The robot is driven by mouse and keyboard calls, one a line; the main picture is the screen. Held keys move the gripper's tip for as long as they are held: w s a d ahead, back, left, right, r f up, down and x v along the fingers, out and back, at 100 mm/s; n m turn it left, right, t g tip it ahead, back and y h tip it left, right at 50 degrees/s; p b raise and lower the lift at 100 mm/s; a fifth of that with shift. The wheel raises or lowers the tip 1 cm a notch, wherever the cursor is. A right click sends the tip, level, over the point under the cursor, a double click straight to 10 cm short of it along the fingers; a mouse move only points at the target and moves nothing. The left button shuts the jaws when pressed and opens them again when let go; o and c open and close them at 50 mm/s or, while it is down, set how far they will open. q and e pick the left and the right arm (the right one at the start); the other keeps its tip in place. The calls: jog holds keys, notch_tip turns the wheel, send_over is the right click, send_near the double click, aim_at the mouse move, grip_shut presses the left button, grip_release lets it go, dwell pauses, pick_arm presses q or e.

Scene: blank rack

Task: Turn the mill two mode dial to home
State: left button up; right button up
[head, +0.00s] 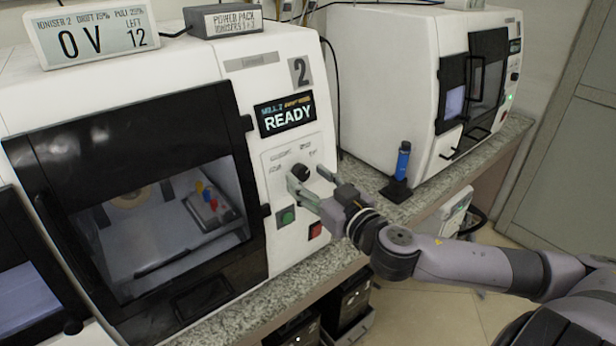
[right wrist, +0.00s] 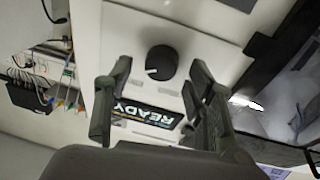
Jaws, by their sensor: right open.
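Mill two (head: 205,68) is the white machine marked with a large 2, its display (head: 286,115) reading READY. Its black round mode dial (head: 300,172) sits on a white panel below the display, with small labels around it too small to read. My right gripper (head: 307,184) is open in front of the panel, its fingertips close to the dial. In the right wrist view the dial (right wrist: 161,62) shows between and just beyond the open fingers (right wrist: 158,75), with a white mark on its face. I cannot tell whether the fingers touch it. My left gripper is not in view.
A green button (head: 286,216) and a red button (head: 315,230) sit below the dial. The black-framed door (head: 130,130) is left of the panel. A blue cylinder on a black stand (head: 402,165) is on the counter to the right, before another white machine (head: 385,80).

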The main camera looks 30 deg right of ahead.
jog(key=shift+w, duration=0.45)
jog(key=shift+c, duration=0.6)
jog(key=c, duration=1)
jog(key=shift+c, duration=0.2)
